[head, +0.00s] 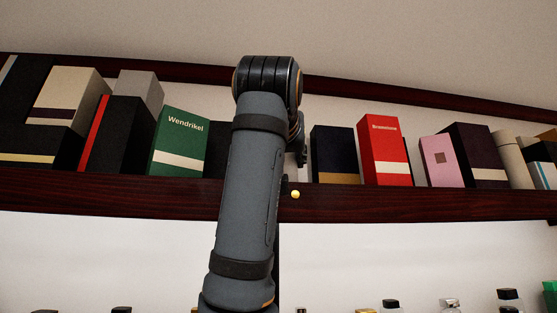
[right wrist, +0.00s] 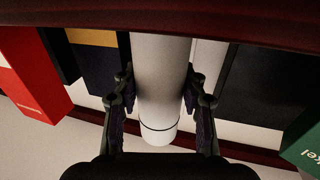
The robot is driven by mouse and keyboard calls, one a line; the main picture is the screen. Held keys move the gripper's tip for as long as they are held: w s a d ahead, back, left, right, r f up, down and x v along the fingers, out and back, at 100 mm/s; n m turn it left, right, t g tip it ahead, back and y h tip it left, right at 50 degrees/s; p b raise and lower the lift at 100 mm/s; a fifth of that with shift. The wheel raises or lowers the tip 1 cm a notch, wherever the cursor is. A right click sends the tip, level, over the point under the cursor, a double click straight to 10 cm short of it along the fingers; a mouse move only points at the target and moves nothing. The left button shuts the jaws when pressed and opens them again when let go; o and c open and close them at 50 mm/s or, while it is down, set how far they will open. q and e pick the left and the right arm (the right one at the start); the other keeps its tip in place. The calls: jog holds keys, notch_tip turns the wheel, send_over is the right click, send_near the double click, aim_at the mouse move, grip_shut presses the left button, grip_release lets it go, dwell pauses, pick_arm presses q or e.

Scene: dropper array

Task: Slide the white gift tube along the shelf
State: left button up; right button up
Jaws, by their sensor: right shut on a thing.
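The white gift tube (right wrist: 160,75) stands in the right wrist view with a thin dark band near one end. My right gripper (right wrist: 160,88) has a finger on each side of it and is shut on it. In the head view my right arm rises in front of the shelf (head: 130,193), and my right gripper (head: 298,140) shows only in part behind it. The arm hides most or all of the tube there. My left gripper is not in view.
A green box (head: 178,142) stands left of my arm, with a dark box beside it. A dark blue box (head: 334,150) and a red box (head: 385,150) stand to the right. A cream cylinder (head: 512,160) is farther right. Bottle tops (head: 391,303) show below.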

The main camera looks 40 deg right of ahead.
jog(key=shift+s+d, duration=0.2)
jog(key=shift+d, duration=0.15)
jog(key=shift+a, duration=0.1)
jog(key=o, duration=1.2)
jog(key=v, duration=1.2)
jog(key=shift+s, duration=0.1)
